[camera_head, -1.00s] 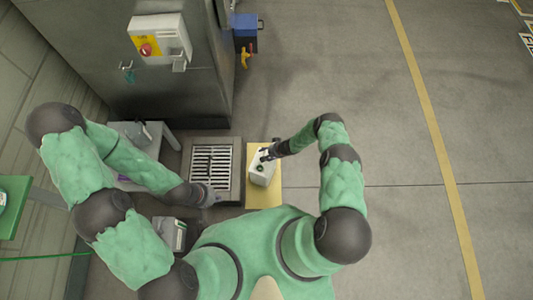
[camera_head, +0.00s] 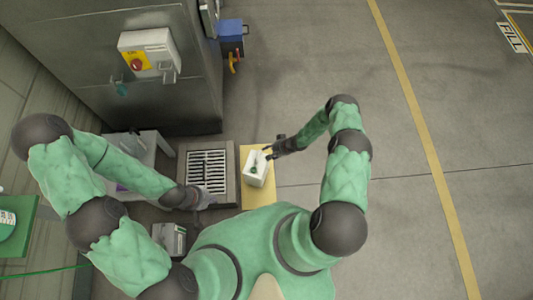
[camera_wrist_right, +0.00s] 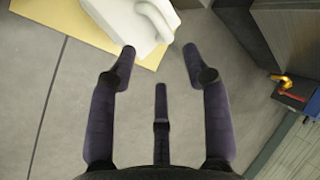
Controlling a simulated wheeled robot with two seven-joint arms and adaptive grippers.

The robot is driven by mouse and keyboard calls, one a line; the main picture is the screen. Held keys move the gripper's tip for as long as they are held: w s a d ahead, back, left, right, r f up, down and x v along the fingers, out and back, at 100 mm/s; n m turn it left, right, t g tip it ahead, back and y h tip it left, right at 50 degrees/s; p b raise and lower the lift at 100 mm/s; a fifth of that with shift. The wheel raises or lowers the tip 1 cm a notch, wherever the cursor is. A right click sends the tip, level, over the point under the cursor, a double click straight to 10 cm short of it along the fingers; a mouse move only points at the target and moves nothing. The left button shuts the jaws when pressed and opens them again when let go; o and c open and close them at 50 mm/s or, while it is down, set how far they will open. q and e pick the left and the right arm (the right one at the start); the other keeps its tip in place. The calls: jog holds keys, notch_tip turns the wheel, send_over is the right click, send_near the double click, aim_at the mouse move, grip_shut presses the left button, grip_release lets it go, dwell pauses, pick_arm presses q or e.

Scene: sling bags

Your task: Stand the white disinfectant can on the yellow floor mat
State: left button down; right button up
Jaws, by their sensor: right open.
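The white disinfectant can (camera_head: 251,178) stands on the yellow floor mat (camera_head: 258,199), its dark green cap facing up. In the right wrist view the can (camera_wrist_right: 115,20) shows a moulded handle, with the mat (camera_wrist_right: 62,18) under it. My right gripper (camera_head: 267,153) is open and empty beside the can's upper right, clear of it.
A metal floor grate (camera_head: 207,172) lies left of the mat. A steel cabinet (camera_head: 165,100) with a control box (camera_head: 150,52) stands behind it. A grey container (camera_head: 171,238) is near my left arm. A blue box (camera_head: 231,30) is at the back. Open floor lies to the right.

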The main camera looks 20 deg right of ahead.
jog(key=s+a+r+n+g, duration=0.1)
jog(key=s+a+r, duration=0.35)
jog(key=r, duration=0.25)
jog(key=s+a+r+n, duration=0.2)
jog(key=s+a+r, duration=0.1)
jog(key=a+r, duration=0.3)
jog(key=s+a+r+n+g+h, duration=0.1)
jog(key=s+r+n+g, duration=0.1)
jog(key=s+r, duration=0.9)
jog(key=shift+s+g, duration=0.4)
jog(key=shift+s, duration=0.5)
jog(key=shift+a+r, duration=0.1)
jog(key=shift+r+p, duration=0.8)
jog(key=shift+p, duration=0.05)
